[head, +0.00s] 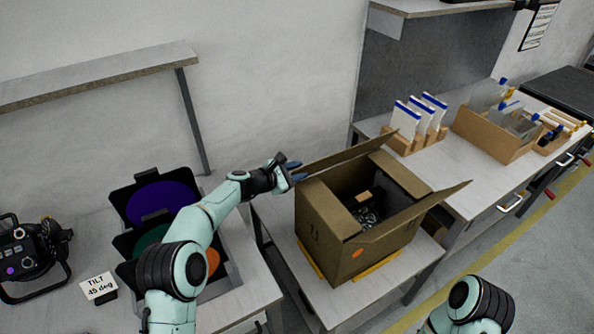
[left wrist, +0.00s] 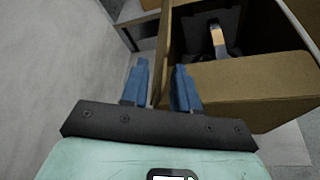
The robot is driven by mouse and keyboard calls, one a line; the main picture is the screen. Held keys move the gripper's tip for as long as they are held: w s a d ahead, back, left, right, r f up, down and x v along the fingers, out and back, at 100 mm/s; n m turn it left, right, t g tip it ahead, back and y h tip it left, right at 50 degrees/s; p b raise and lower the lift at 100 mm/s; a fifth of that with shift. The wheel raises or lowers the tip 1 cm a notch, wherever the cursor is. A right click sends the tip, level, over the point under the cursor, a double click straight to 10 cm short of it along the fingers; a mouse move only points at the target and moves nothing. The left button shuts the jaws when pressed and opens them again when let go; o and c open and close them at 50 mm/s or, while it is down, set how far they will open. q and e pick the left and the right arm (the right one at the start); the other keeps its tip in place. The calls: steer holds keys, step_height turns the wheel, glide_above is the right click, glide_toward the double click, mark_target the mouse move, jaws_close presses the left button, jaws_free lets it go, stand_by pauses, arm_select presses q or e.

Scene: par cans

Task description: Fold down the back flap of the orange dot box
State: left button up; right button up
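The open brown cardboard box (head: 330,222) stands on a small table, with an orange dot (head: 357,253) low on its front face. Its back flap (head: 345,158) stands out from the far top edge, slanting up to the right. My left gripper (head: 291,173) is at the left end of the back flap. In the left wrist view its blue fingers (left wrist: 161,88) are apart, with the flap's thin edge (left wrist: 158,60) seen between them; contact cannot be told. My right gripper is out of view.
Dark contents and a tan piece (head: 364,197) lie inside the box. A rear bench (head: 450,163) holds white panels (head: 420,115) in a stand and a cardboard tray (head: 490,138). A black case with coloured discs (head: 155,203) and a lamp (head: 30,255) are at the left.

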arm_select(q)
jaws_close()
stand_by(1.4)
